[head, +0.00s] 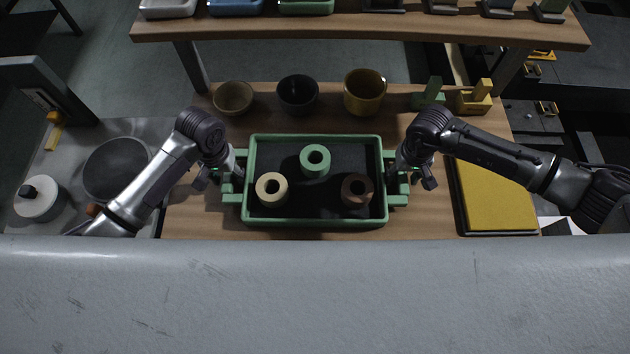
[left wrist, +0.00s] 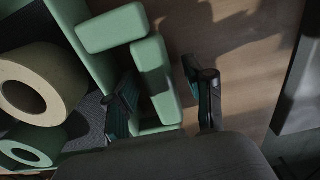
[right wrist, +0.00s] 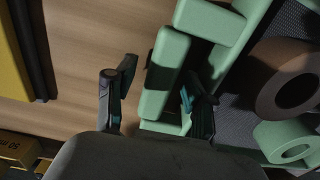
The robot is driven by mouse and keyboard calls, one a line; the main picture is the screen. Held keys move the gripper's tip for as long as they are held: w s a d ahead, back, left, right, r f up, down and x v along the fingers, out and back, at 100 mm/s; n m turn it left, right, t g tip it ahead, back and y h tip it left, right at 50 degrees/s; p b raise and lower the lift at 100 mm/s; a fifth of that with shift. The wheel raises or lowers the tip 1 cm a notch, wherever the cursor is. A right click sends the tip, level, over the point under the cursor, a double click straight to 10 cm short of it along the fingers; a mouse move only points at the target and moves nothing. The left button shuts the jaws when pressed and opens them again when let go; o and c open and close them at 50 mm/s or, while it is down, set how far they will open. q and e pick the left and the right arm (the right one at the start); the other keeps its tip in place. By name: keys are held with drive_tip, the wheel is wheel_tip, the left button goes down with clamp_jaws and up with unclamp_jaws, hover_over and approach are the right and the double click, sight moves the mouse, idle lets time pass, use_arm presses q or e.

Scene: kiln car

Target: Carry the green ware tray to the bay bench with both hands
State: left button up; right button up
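The green ware tray (head: 316,221) sits on a wooden bench, with a dark inside. It holds a cream ring (head: 271,188), a green ring (head: 315,160) and a brown ring (head: 357,190). My left gripper (head: 223,172) is at the left handle (head: 229,190). In the left wrist view its open fingers are either side of the handle bar (left wrist: 158,80), with a gap on the outer side. My right gripper (head: 412,172) is at the right handle (head: 397,199). In the right wrist view its fingers are open either side of that bar (right wrist: 164,75), also with an outer gap.
Behind the tray stand a tan bowl (head: 233,97), a dark bowl (head: 297,94) and a mustard pot (head: 365,92). A raised shelf (head: 360,30) spans the back. A yellow board (head: 492,195) lies right. A grey side table (head: 92,150) is left.

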drive_tip(key=shift+r, duration=0.2)
use_arm(q)
wheel_tip(320, 180, up, 12)
use_arm(e)
wheel_tip(320, 180, up, 12)
drive_tip(key=shift+f, duration=0.25)
idle(0.4)
idle(0.5)
